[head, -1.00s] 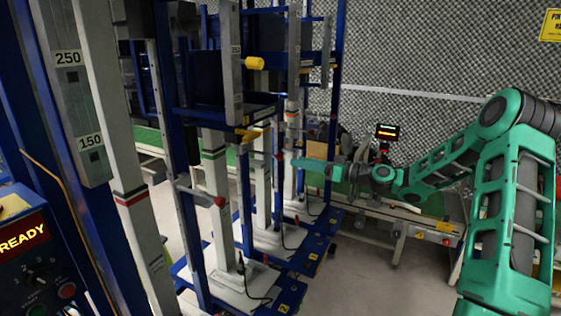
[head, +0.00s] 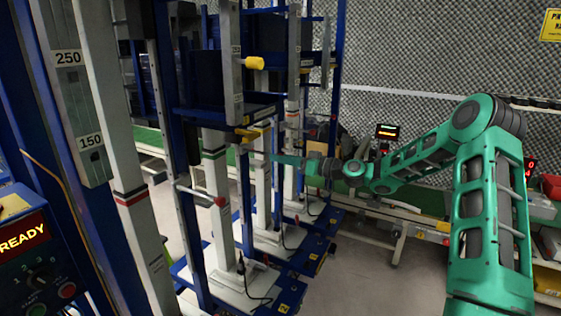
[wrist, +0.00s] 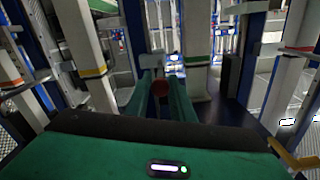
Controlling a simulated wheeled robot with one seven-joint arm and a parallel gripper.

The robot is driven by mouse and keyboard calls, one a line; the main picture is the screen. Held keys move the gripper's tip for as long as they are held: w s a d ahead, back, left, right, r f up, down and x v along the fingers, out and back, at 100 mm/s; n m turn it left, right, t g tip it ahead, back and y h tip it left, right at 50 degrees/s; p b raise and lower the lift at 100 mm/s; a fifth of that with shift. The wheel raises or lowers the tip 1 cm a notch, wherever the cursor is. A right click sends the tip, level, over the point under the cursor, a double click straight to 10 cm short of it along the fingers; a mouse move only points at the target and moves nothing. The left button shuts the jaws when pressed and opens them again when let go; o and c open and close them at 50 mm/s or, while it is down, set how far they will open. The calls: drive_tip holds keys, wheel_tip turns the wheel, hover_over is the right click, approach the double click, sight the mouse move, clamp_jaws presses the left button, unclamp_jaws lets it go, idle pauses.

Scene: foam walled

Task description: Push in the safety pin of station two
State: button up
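My gripper (head: 274,158) reaches left toward the row of stations in the head view, in front of a white column. In the head view a red knob (head: 219,202) sits on a grey bar at a nearer column, lower and left of my gripper. A yellow cylinder (head: 254,63) and a yellow handle (head: 247,134) sit on that station. I cannot tell which part is station two's pin.
Blue posts and white columns stand close together around my gripper. A near column (head: 80,120) marked 250 and 150 stands at the left, beside a control box (head: 30,240) reading READY. A green conveyor (head: 430,208) runs behind. The floor (head: 370,275) at front centre is clear.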

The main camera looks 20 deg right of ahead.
sight(260, 153)
clamp_jaws()
drive_tip(key=x, duration=0.8)
drive_tip(key=shift+w+a, duration=0.15)
drive_tip(key=shift+w, duration=0.2)
drive_tip(key=o, duration=0.6)
unclamp_jaws()
drive_tip(key=shift+w, duration=0.1)
drive_tip(key=v, duration=1)
drive_tip(key=shift+s+d+f, duration=0.1)
drive_tip(key=shift+s+d, duration=0.1)
drive_tip(key=shift+s, duration=0.05)
